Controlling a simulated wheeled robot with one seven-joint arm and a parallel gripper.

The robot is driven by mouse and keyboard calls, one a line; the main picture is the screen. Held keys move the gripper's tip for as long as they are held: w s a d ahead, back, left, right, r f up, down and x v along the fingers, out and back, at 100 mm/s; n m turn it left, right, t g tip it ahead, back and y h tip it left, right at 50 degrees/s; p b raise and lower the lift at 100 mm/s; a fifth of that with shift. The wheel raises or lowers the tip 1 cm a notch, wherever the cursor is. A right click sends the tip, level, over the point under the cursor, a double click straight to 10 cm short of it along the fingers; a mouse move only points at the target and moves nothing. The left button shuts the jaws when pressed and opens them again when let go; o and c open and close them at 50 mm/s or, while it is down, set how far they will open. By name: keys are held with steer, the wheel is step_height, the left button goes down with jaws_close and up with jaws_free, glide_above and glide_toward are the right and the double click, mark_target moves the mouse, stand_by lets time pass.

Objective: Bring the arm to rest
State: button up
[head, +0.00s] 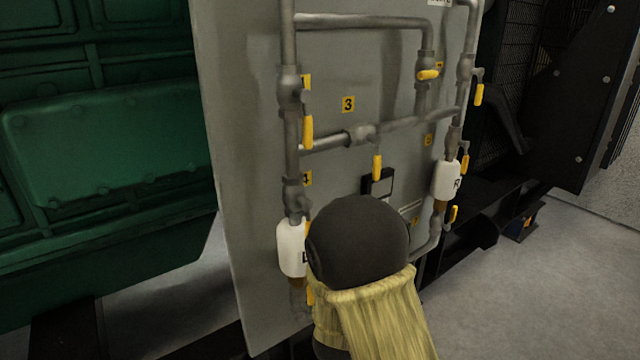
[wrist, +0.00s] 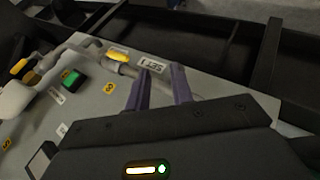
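My arm (head: 365,265), a dark rounded link with a yellow fabric cover, reaches up in front of the grey panel (head: 245,170) in the head view. It hides my gripper and the lower middle of the panel there. In the wrist view my gripper (wrist: 161,78) shows two purple fingers standing apart with nothing held between them. Behind the fingers are a grey pipe and a label plate (wrist: 152,65) on the panel. Whether the fingers touch the pipe or panel cannot be told.
Grey pipes with yellow-handled valves, including one handle (head: 308,132), run over the panel. Two white bottles, left (head: 291,248) and right (head: 446,181), hang low on the pipes. A green genset (head: 110,140) stands left; a black frame (head: 560,90) stands right. Floor (head: 560,290) is clear at lower right.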

steer(key=s+d+r+m+g+y, duration=0.1)
steer(key=s+d+r+m+g, duration=0.3)
steer(key=s, duration=0.4)
steer(key=s+d+r+m+g+y, duration=0.1)
steer(key=s+d+r+m+y, duration=0.1)
steer(key=s+d+r+m, duration=0.45)
step_height(320, 180, up, 27)
steer(key=s+a+n+p, duration=0.1)
steer(key=a+p, duration=0.1)
steer(key=p, duration=2.6)
steer(key=shift+s+r+n+g, duration=0.15)
steer(key=shift+s+n+g, duration=0.1)
steer(key=shift+n+g, duration=0.1)
